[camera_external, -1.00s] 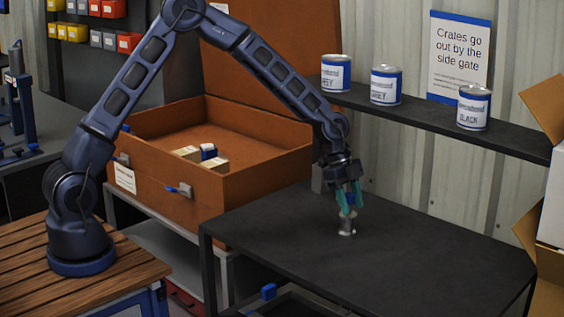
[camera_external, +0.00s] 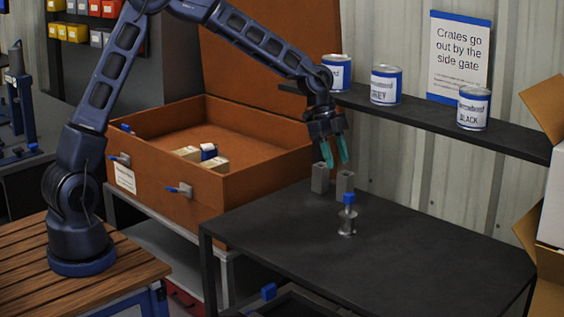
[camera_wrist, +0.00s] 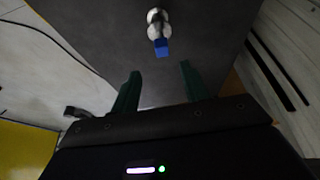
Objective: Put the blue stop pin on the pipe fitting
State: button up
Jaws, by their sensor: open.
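The pipe fitting (camera_external: 347,228) is a small grey metal piece standing upright on the dark table. The blue stop pin (camera_external: 348,198) sits upright at the top of the fitting, its blue head uppermost; how deep it sits cannot be told. In the wrist view, the blue pin head (camera_wrist: 161,47) shows just beyond the fingertips, with the metal fitting (camera_wrist: 156,22) above it in the picture. My gripper (camera_external: 336,162) is open and empty, raised above and behind the pin, apart from it. Its two green fingers (camera_wrist: 160,72) are spread in the wrist view.
Two grey blocks (camera_external: 320,178) (camera_external: 345,183) stand at the table's back edge, under my gripper. An open brown case (camera_external: 250,180) is at left. A shelf (camera_external: 430,118) with paint cans (camera_external: 473,108) runs behind. The table's (camera_external: 420,240) right part is clear.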

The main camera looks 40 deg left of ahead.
jog(key=s+a+r+n+t+y, duration=0.1)
jog(key=s+a+r+n, duration=0.2)
jog(key=s+a+r, duration=0.4)
jog(key=s+a+r+n+t+y, duration=0.1)
jog(key=s+a+r+n, duration=0.25)
jog(key=a, duration=0.45)
jog(key=s+a+r+n+t+y, duration=0.1)
jog(key=s+a+r+n, duration=0.1)
jog(key=s+a+r, duration=0.35)
jog(key=s+a+n, duration=0.4)
jog(key=s+a, duration=0.4)
jog(key=s, duration=0.3)
jog(key=s+a+n+t+y, duration=0.1)
jog(key=s+a+n, duration=0.4)
jog(key=s, duration=0.5)
jog(key=shift+s+a+f, duration=0.35)
jog(key=shift+a+f, duration=0.05)
jog(key=shift+a, duration=1)
